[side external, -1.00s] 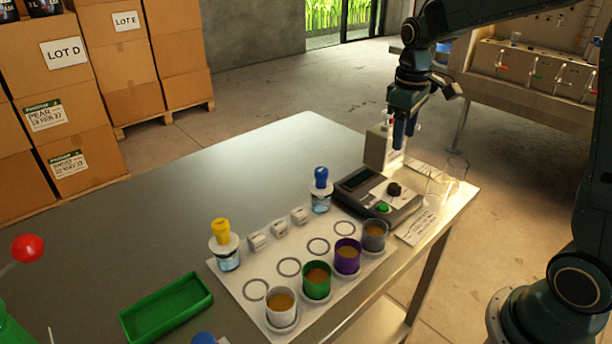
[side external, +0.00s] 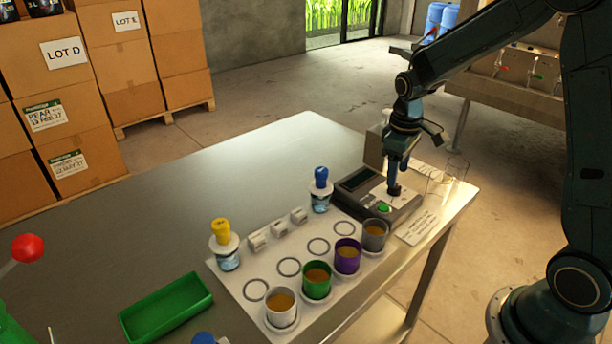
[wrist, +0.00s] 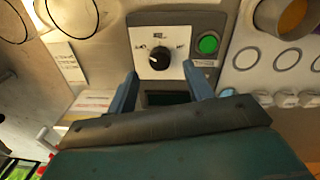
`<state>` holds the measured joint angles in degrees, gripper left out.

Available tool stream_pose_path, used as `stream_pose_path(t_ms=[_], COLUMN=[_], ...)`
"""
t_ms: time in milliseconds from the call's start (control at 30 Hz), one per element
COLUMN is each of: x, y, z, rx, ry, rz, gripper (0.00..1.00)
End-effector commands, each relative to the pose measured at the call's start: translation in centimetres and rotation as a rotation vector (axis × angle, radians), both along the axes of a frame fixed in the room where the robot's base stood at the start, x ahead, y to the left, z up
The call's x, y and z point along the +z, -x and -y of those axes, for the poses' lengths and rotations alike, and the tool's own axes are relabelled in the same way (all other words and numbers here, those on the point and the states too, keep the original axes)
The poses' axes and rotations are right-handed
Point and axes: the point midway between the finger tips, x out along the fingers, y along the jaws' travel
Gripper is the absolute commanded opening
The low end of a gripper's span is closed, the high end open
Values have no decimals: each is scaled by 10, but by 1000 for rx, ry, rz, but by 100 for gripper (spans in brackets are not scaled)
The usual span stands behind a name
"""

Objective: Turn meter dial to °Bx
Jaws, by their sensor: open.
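The meter (side external: 358,188) is a grey box with a dark display and a white panel on the table's right side. Its black round dial (wrist: 158,55) shows whole in the wrist view, with a small pale mark on its face. Small labels stand around the dial, too blurred to read surely. A green button (wrist: 208,44) is beside it and also shows in the side view (side external: 384,208). My gripper (side external: 394,190) points down at the dial and mostly covers it in the side view. In the wrist view its open fingers (wrist: 160,70) are on either side of the dial's near edge; contact cannot be told.
A white mat (side external: 245,290) holds several coloured cups left of the meter. Blue-topped (side external: 320,190) and yellow-topped (side external: 225,245) bottles stand at its back. A clear glass (side external: 445,182) and a printed card (side external: 418,225) are close to the meter's right.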

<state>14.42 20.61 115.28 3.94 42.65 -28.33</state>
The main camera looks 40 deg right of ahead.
Motion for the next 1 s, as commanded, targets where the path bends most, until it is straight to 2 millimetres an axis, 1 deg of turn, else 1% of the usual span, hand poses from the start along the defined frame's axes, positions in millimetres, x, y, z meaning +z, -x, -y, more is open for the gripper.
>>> stream_pose_path(t_ms=[33,100,300,467,700,733,933,967,1000], x=[-8,-17,-34,-40,-40,-40,-40,-40,-40], y=[1,1,0,0,0,0,0,0,0], z=[0,1,2,2,2,2,2,2,2], rx=[0,0,0,0,0,0,0,0,0], ry=[-1,-1,-1,0,0,0,0,0,0], rz=[-4,-4,-1,0,1,0,0,0,0], gripper=[52,52,52,52,52,50,10,7,7])
